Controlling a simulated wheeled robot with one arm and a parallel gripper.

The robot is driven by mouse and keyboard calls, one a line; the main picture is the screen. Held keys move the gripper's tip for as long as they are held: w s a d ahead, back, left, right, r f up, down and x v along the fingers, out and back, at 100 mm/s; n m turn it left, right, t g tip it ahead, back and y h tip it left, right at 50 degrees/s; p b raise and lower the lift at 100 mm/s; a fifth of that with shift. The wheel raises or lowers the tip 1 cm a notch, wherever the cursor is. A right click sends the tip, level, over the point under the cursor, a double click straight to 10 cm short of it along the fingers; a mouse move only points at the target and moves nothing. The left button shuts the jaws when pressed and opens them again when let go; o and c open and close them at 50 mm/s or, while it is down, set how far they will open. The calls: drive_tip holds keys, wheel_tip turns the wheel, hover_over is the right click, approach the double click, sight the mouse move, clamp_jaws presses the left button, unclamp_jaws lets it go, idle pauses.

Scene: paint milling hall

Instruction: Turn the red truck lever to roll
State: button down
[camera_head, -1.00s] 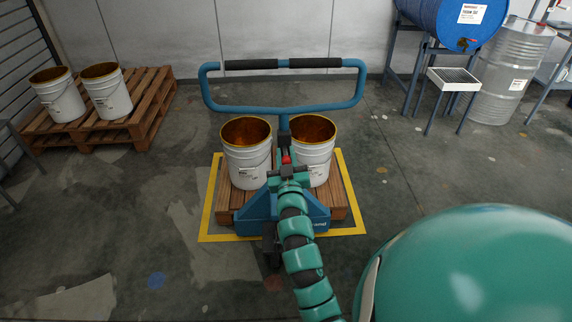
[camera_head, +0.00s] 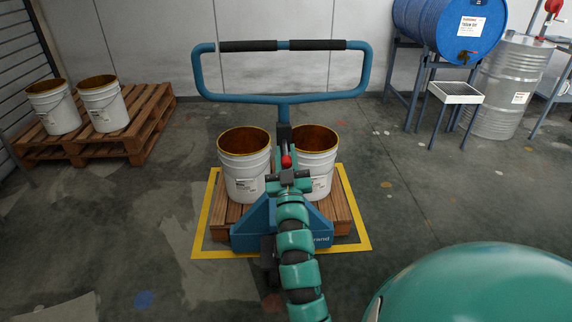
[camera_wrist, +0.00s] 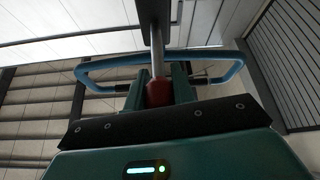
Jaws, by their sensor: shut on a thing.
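The blue pallet truck (camera_head: 256,232) stands at a wooden pallet (camera_head: 345,216), its wide loop handle (camera_head: 283,99) upright with black grips on the top bar. The red truck lever (camera_head: 287,161) sits low on the handle's stem. My gripper (camera_head: 288,176) is at the lever, with its jaws shut on it. In the wrist view the red lever knob (camera_wrist: 158,92) shows between the green fingers of my gripper (camera_wrist: 159,88), below the grey stem. The lever's exact setting cannot be told.
Two white buckets (camera_head: 245,175) with brownish insides stand on the truck's pallet, inside a yellow floor frame (camera_head: 203,225). Another pallet (camera_head: 150,122) with two buckets stands left. A blue drum (camera_head: 430,30) on a stand and a grey drum (camera_head: 503,97) stand right.

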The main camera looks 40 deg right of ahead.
drive_tip(key=shift+f, duration=0.15)
drive_tip(key=c, duration=1.2)
unclamp_jaws()
drive_tip(key=shift+s, duration=0.15)
drive_tip(key=b+v, duration=0.1)
drive_tip(key=v, duration=1.6)
drive_tip(key=shift+a+f, duration=0.1)
drive_tip(key=shift+f, duration=0.05)
